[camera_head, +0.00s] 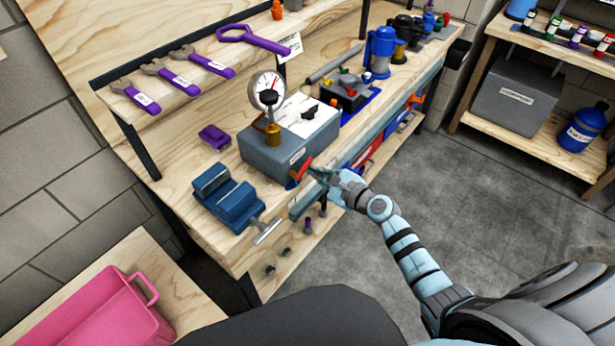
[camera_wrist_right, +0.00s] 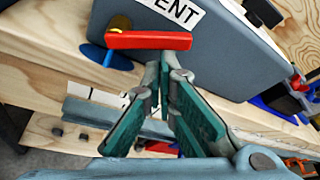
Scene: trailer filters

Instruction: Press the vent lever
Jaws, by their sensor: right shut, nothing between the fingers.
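The vent lever is a red bar (camera_head: 305,167) on the front of the grey test box (camera_head: 265,158). In the right wrist view the red lever (camera_wrist_right: 150,40) lies roughly level, with a brass-coloured pivot at its left end and a white "VENT" label (camera_wrist_right: 178,12) behind it. My right gripper (camera_head: 318,173) is shut and empty, close in front of the lever. In the right wrist view its green-padded fingertips (camera_wrist_right: 161,68) meet just below the lever's right half. I cannot tell whether they touch it. My left gripper is not in view.
A dial gauge (camera_head: 266,90) stands on the box. A blue vise (camera_head: 226,196) with a protruding handle sits left of the box, near the workbench edge (camera_head: 245,262). A black-and-red device on a blue tray (camera_head: 352,97) is to the right. The floor (camera_head: 440,150) beside the bench is clear.

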